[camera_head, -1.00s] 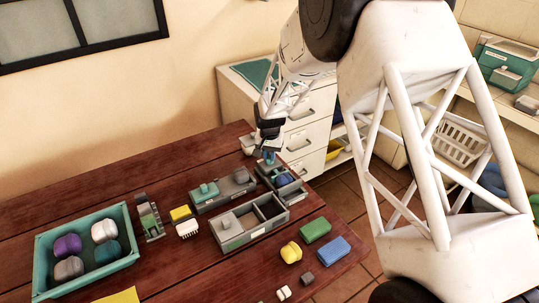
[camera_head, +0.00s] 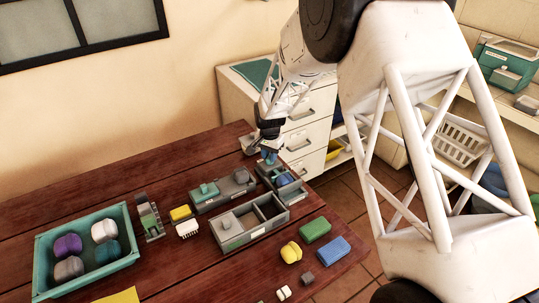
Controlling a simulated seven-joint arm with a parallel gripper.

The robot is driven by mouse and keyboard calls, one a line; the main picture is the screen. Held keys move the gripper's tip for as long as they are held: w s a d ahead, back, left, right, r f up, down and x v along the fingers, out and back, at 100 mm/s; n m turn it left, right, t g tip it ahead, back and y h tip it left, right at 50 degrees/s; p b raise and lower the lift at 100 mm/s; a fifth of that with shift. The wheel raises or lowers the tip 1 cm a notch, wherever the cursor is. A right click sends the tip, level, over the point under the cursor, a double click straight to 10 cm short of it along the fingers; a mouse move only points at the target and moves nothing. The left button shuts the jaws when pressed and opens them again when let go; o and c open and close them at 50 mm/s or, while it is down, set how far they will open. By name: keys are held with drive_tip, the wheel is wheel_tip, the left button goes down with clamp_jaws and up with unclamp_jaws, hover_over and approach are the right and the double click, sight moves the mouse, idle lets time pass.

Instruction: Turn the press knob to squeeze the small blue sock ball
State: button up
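A small blue sock ball (camera_head: 285,179) sits in a grey press (camera_head: 292,190) near the far right edge of the table. My gripper (camera_head: 269,157) points down at the press's far end, just behind the sock ball. A small blue part, seemingly the press knob (camera_head: 269,158), shows at my fingertips. The fingers are too small and dark to tell whether they are open or shut on it.
A grey two-compartment box (camera_head: 250,222) and a grey tray with a teal block (camera_head: 208,192) stand nearby. A teal tray (camera_head: 45,262) of several balls is at left. Green (camera_head: 315,230) and blue (camera_head: 333,250) sponges lie right. A white drawer cabinet (camera_head: 312,105) stands behind.

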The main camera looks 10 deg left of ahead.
drive_tip(key=shift+o, duration=1.3)
drive_tip(key=shift+r, duration=3.9)
drive_tip(key=shift+f+n, duration=0.3)
drive_tip(key=shift+n, duration=0.8)
drive_tip(key=shift+f, duration=0.1)
drive_tip(key=shift+f, duration=3.8)
